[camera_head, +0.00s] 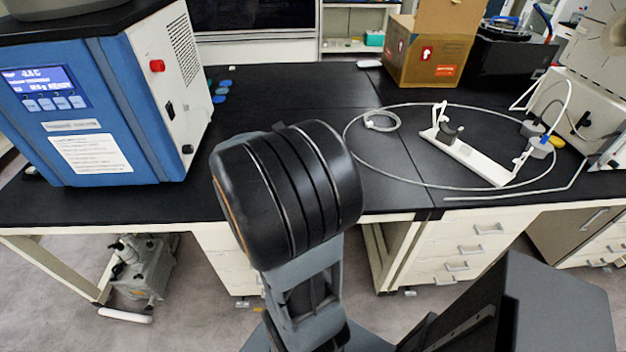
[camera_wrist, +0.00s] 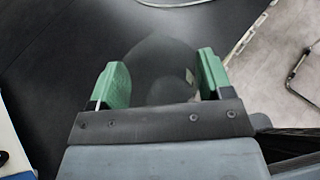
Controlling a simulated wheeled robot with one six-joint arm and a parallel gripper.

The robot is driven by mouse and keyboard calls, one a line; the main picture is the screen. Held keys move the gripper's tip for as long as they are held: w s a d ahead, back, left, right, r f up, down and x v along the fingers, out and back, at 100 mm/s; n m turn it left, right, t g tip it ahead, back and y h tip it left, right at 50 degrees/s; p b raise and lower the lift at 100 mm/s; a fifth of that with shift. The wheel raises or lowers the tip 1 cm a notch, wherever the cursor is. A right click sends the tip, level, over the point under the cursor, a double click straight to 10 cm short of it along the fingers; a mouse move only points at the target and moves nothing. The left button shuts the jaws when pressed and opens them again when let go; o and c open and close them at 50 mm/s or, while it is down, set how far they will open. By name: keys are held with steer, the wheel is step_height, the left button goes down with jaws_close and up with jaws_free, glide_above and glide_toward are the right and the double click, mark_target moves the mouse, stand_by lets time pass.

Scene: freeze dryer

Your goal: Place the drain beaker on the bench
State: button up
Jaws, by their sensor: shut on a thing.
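My gripper (camera_wrist: 163,62) has two green fingers, seen in the wrist view. It is shut on a dark, see-through rounded vessel, which I take to be the drain beaker (camera_wrist: 160,64). The beaker sits between the fingers, and its lower part is hidden by the gripper body. The black bench (camera_head: 290,95) shows behind the beaker in the wrist view, with the bench edge and floor at right. I cannot tell whether the beaker touches the bench. In the head view my arm hides the gripper and beaker.
At right are a tubing loop (camera_head: 352,121), a white stand (camera_head: 465,152) and a cardboard box (camera_head: 430,55). The middle of the bench behind my arm looks clear.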

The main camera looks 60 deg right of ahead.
steer(key=shift+w+d+f, duration=0.75)
steer(key=shift+d+f, duration=1.3)
steer(key=shift+d, duration=0.1)
steer(key=shift+w+d+f, duration=0.75)
steer(key=shift+d+f, duration=1.25)
steer(key=shift+d, duration=0.15)
steer(key=shift+w+d+f, duration=0.75)
steer(key=shift+d+f, duration=1.3)
steer(key=shift+d, duration=0.1)
steer(key=shift+f, duration=0.35)
steer(key=shift+f+b, duration=0.2)
steer(key=shift+b, duration=0.15)
steer(key=o, duration=0.9)
steer(key=shift+o, duration=0.2)
steer(key=shift+r, duration=0.1)
